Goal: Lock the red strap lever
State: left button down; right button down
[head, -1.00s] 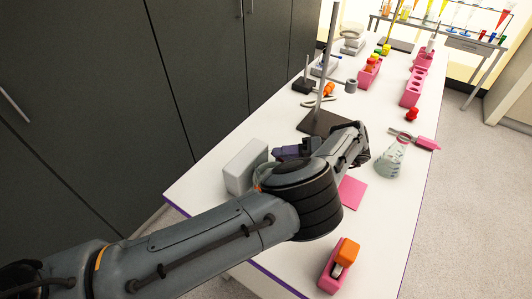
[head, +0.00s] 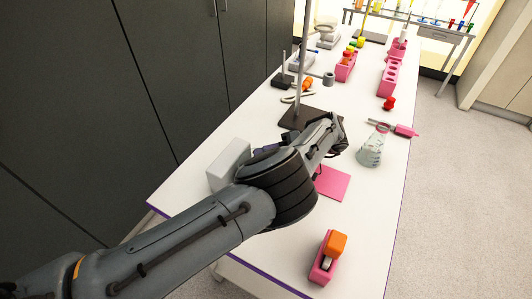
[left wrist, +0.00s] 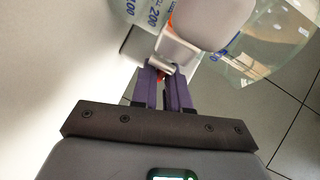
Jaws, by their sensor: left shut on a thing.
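In the left wrist view, the purple fingers of my left gripper (left wrist: 166,88) are shut on a small red piece (left wrist: 160,75). Most of it is hidden between the fingertips and under a silver metal part (left wrist: 178,50), so its full shape and lock position cannot be told. Clear glass with blue volume marks (left wrist: 134,14) is just behind. In the head view, a glass flask (head: 370,152) stands near the table's right side, right of my left arm's end. My fingertips cannot be made out there. My right gripper is not in view.
A pink square (head: 333,184) lies in front of the flask, and a pink-handled item (head: 406,131) lies behind it. A dark stand base (head: 300,117) and a pale box (head: 226,166) are beside my arm. A pink holder with an orange top (head: 327,262) is nearer.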

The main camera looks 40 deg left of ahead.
pick_arm(q)
jog(key=shift+s+a+n+g+h, duration=0.1)
jog(key=shift+s+n+g+h, duration=0.05)
jog(key=shift+n+g+h, duration=0.45)
jog(key=c, duration=1.2)
grip_release()
